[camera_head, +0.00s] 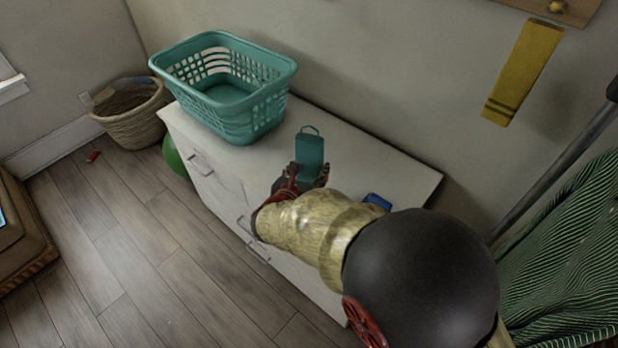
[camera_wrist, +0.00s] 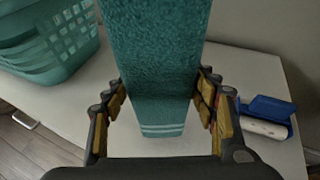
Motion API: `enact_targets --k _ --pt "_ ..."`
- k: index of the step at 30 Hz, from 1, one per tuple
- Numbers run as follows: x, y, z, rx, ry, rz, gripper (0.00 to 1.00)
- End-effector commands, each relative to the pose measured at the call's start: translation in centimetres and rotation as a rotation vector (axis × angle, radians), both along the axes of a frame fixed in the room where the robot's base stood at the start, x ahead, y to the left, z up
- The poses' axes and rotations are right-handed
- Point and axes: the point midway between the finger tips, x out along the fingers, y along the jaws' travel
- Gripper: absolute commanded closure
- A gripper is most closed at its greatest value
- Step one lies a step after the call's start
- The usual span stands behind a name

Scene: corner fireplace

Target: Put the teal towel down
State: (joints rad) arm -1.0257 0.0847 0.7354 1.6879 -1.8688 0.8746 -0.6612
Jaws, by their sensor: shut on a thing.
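The teal towel (camera_head: 309,153) has a hanging loop at its top and stands upright above the white cabinet top. My gripper (camera_head: 303,177) is shut on it. In the wrist view the towel (camera_wrist: 160,70) fills the middle, with pale stripes near its lower end, and the fingers of my gripper (camera_wrist: 165,105) are on both sides of it. Whether the towel's lower end touches the cabinet top (camera_head: 360,172) cannot be told.
A teal laundry basket (camera_head: 245,118) stands on the cabinet's left part. A blue object (camera_head: 377,201) lies right of my gripper, partly hidden by my arm; a white piece (camera_wrist: 264,128) shows beside it. A yellow towel (camera_head: 523,72) hangs on the wall. A wicker basket (camera_head: 134,124) stands on the floor.

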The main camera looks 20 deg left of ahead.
Motion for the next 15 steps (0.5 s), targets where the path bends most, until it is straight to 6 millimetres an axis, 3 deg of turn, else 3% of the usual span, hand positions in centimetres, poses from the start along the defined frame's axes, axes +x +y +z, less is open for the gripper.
enact_targets --k 1,4,15 --pt "-0.1 0.0 -1.4 -0.003 0.002 0.001 0.77" --pt "-0.1 0.0 -2.8 -0.004 0.001 0.002 0.77" --pt "-0.1 0.0 -3.0 -0.002 0.0 0.001 0.77"
